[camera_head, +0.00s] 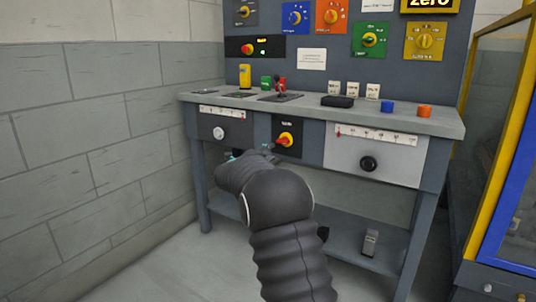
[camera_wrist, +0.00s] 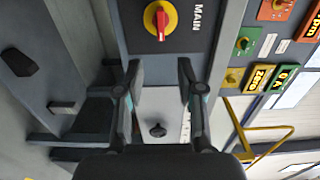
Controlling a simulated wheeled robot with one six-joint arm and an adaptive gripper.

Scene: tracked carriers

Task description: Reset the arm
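My arm (camera_head: 275,205) is dark grey and reaches from the bottom of the head view towards the front of the control bench (camera_head: 320,107). My gripper (camera_wrist: 158,82) shows in the wrist view with its two dark fingers apart and nothing between them. In the head view it is mostly hidden by my arm, with small teal parts showing below the bench top. The red and yellow MAIN knob (camera_wrist: 160,20) lies beyond the fingertips in the wrist view. In the head view the same knob (camera_head: 286,140) is just right of my gripper.
A drawer front with a black knob (camera_head: 368,163) is right of my arm, and one with a white knob (camera_head: 218,133) is left. Blue (camera_head: 388,107) and orange (camera_head: 425,111) pieces stand on the bench top. A block wall (camera_head: 80,140) is left; a yellow-framed cabinet (camera_head: 500,130) is right.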

